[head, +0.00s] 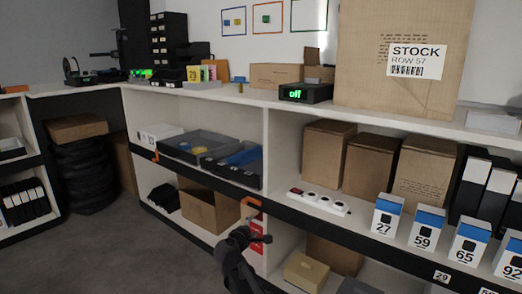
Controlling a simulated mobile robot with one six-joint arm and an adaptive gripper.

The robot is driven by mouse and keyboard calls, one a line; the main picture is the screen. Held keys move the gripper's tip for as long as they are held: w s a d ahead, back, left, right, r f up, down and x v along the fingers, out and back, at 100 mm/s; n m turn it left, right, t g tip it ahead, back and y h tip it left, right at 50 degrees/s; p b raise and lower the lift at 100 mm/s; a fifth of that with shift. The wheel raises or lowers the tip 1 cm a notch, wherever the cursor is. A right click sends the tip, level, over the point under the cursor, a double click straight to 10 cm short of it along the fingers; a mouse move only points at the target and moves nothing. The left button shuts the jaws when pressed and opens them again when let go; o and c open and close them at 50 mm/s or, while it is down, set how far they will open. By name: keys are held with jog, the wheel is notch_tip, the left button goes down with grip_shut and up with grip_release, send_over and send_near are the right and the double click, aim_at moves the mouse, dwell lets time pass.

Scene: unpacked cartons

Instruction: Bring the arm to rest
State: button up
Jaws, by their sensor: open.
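My gripper (257,239) shows at the lower middle of the head view, at the top of my dark arm. It is open, and I see nothing between its fingers. It appears in front of the shelf unit's upright, close to a red label (256,236) in the picture. How far it stands from the shelf is hard to tell. Most of my arm is outside the picture.
The shelf unit (268,140) holds blue-topped numbered boxes (429,227), brown cartons (327,150), a power strip (319,201) and dark trays (197,146). A large stock carton (400,90) stands on top. Stacked tyres (84,175) stand left. The grey floor (120,250) is clear.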

jog(key=s+d+m+g+p, duration=0.4)
jog(key=s+d+m+p, duration=0.1)
jog(key=d, duration=0.3)
jog(key=s+d+m+g+p, duration=0.4)
jog(key=d, duration=0.4)
jog(key=s+d+r+m+g+y+p, duration=0.25)
jog(key=s+m+p, duration=0.2)
jog(key=s, duration=0.35)
jog(key=s+d+r+m+g+y+p, duration=0.2)
jog(key=s+r+m+g+y+p, duration=0.15)
jog(key=s+p, duration=0.3)
notch_tip(320, 180, up, 37)
jog(key=p, duration=3.7)
jog(key=shift+s+a, duration=0.35)
jog(key=shift+s, duration=0.05)
jog(key=shift+c, duration=1.4)
